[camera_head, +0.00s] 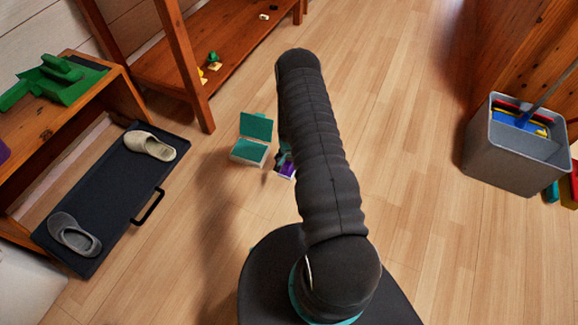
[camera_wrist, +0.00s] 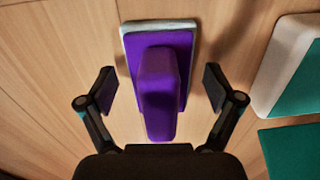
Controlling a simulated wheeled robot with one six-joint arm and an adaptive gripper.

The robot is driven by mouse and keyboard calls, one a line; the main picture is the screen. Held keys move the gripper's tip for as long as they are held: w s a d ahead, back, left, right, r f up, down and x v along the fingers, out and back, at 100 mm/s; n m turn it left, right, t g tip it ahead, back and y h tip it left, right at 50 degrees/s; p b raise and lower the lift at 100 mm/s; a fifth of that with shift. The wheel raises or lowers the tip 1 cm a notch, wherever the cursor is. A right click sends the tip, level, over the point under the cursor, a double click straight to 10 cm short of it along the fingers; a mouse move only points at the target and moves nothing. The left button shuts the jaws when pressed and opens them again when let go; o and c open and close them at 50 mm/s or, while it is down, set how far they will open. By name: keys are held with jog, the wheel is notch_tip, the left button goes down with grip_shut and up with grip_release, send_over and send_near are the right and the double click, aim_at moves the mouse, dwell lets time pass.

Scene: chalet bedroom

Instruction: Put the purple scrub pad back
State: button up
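The purple scrub pad (camera_wrist: 179,48) lies on the wood floor in the wrist view, with a pale layer under it and a raised purple handle toward me. My gripper (camera_wrist: 160,90) is open, one finger on each side of the handle, with gaps showing on both sides. I cannot tell how far above the floor the fingertips are. In the head view the pad (camera_head: 288,171) shows as a small purple patch beside my arm, which mostly hides it and the gripper.
A teal and white open-lidded box (camera_head: 249,152) stands just left of the pad. A grey bin (camera_head: 513,163) with red, blue and yellow things stands at the right. A dark tray (camera_head: 110,195) with two slippers and a wooden shelf (camera_head: 225,50) are at the left. Floor between is clear.

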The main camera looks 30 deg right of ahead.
notch_tip(320, 180, up, 12)
jog(key=shift+r+p, duration=0.1)
jog(key=shift+p, duration=0.3)
jog(key=s+a+r+n+t, duration=0.15)
jog(key=a+r, duration=0.25)
jog(key=r, duration=1.4)
jog(key=s+a+r+n+t, duration=0.1)
jog(key=a+r+n, duration=0.25)
jog(key=r, duration=1.35)
jog(key=s+a+r+n+t, duration=0.1)
jog(key=s+a+r, duration=0.2)
jog(key=s+r, duration=0.35)
jog(key=s+a+r+n+t, duration=0.1)
jog(key=s+a+r+n, duration=0.15)
jog(key=s+r, duration=0.4)
jog(key=s+a+r+n, duration=0.1)
jog(key=s+r, duration=0.1)
jog(key=s, duration=0.4)
jog(key=s+a+r+n+t, duration=0.1)
jog(key=s+a+r, duration=0.1)
jog(key=s, duration=0.4)
jog(key=shift+s+a, duration=0.25)
jog(key=shift+s, duration=0.05)
jog(key=shift+r, duration=0.1)
